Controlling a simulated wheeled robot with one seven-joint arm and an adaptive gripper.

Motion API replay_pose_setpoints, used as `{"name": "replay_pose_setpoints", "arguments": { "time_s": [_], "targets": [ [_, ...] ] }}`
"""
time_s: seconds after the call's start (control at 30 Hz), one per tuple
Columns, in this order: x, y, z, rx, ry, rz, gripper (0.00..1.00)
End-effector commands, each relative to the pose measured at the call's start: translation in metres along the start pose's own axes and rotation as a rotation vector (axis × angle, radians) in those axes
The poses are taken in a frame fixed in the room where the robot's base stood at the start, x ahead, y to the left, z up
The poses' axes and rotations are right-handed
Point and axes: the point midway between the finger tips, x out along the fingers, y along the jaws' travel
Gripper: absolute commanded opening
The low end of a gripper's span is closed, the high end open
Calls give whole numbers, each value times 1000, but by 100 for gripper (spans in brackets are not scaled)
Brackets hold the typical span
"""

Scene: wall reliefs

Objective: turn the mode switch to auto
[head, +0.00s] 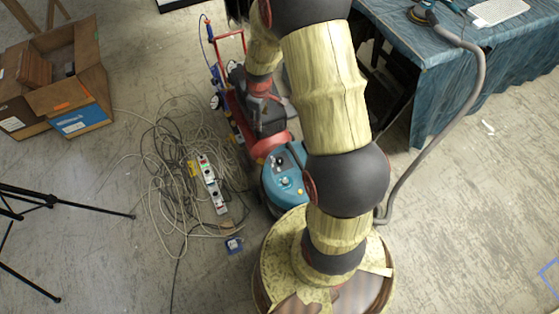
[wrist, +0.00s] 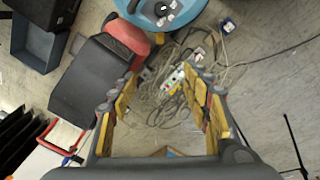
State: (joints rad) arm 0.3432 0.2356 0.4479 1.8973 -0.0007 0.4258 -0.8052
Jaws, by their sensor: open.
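A blue rounded machine (head: 284,180) stands on the floor beside my arm in the head view, with a pale control panel on top. The machine also shows at the top edge of the wrist view (wrist: 133,36), where its panel (wrist: 162,9) has dark knobs and is partly cut off. Which knob is the mode switch, and its setting, I cannot tell. My gripper (wrist: 162,80) is open and empty in the wrist view, its yellow-padded fingers spread wide. The panel lies beyond the fingertips, apart from them. In the head view I cannot make out the gripper's fingers clearly.
A red and black machine (wrist: 92,82) stands left of my fingers. Tangled cables and a power strip (head: 212,183) lie on the floor. A cardboard box (head: 72,75) is at the far left, tripod legs (head: 62,205) below it. A blue-covered table (head: 455,75) stands at upper right.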

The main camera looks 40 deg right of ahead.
Motion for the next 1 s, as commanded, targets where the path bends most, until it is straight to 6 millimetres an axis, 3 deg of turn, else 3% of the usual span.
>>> {"name": "replay_pose_setpoints", "arguments": {
  "time_s": [0.03, 0.2, 0.4, 0.6, 1.0],
  "targets": [
    [34, 3, 11, -16, -20, -18, 48],
    [123, 10, 41, -86, -55, -57, 48],
    [196, 6, 72, -146, -78, -91, 48],
    [225, 3, 85, -172, -84, -104, 48],
    [280, -4, 92, -174, -86, -107, 48]
  ]
}}
